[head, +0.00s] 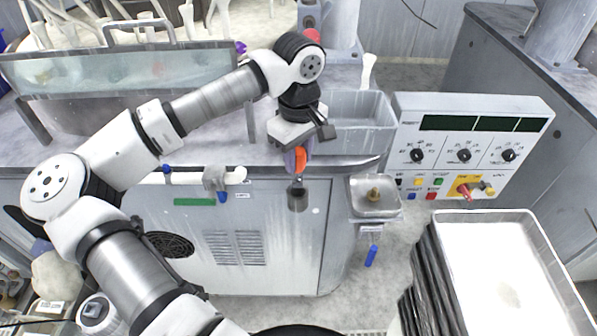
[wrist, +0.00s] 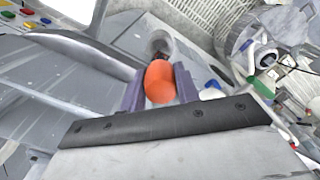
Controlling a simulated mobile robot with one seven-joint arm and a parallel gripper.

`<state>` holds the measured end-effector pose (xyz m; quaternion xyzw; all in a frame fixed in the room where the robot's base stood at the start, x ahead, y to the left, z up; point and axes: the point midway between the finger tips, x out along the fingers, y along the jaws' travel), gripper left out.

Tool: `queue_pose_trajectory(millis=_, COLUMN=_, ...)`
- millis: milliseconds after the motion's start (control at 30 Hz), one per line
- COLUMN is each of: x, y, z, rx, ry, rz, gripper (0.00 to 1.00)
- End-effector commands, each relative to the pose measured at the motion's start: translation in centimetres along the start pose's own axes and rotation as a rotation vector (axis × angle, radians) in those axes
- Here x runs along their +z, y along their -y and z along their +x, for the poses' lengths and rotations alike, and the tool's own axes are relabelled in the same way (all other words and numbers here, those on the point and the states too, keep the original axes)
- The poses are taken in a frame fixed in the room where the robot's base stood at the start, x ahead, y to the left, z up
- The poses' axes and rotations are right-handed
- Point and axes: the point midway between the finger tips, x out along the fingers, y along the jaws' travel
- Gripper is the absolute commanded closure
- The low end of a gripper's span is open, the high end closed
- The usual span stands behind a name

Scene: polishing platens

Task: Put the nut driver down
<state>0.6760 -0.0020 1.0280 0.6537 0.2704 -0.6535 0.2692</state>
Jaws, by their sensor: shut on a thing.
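The nut driver has an orange handle (head: 300,158) and a grey metal end (head: 297,199) that points down. My gripper (head: 295,163) is shut on the handle, holding it in front of the bench's front edge, clear of any surface. In the wrist view my gripper (wrist: 159,86) has its two purple-grey fingers on either side of the orange nut driver (wrist: 160,82). Its metal end shows beyond the fingers there. The middle of the handle is partly hidden by the fingers in the head view.
A grey open bin (head: 358,137) sits on the bench behind and right of my gripper. A small metal tray (head: 377,210) with a brass piece is at the right.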

Motion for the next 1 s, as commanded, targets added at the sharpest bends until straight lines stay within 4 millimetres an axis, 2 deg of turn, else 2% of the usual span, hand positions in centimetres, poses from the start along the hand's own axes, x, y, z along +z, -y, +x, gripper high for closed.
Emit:
queue_pose_trajectory(millis=100, x=0.0, y=0.0, z=1.6, rx=0.0, ry=0.001, rz=0.001, gripper=0.93)
queue_pose_trajectory(millis=267, x=0.0, y=0.0, z=2.9, rx=0.001, ry=0.001, rz=0.0, gripper=0.93)
queue_pose_trajectory(millis=500, x=0.0, y=0.0, z=6.2, rx=0.0, ry=0.001, rz=0.0, gripper=0.93)
queue_pose_trajectory(millis=967, x=0.0, y=0.0, z=7.1, rx=0.001, ry=-0.002, rz=0.0, gripper=0.93)
queue_pose_trajectory(millis=1000, x=0.0, y=0.0, z=7.0, rx=0.0, ry=-0.002, rz=0.0, gripper=0.66)
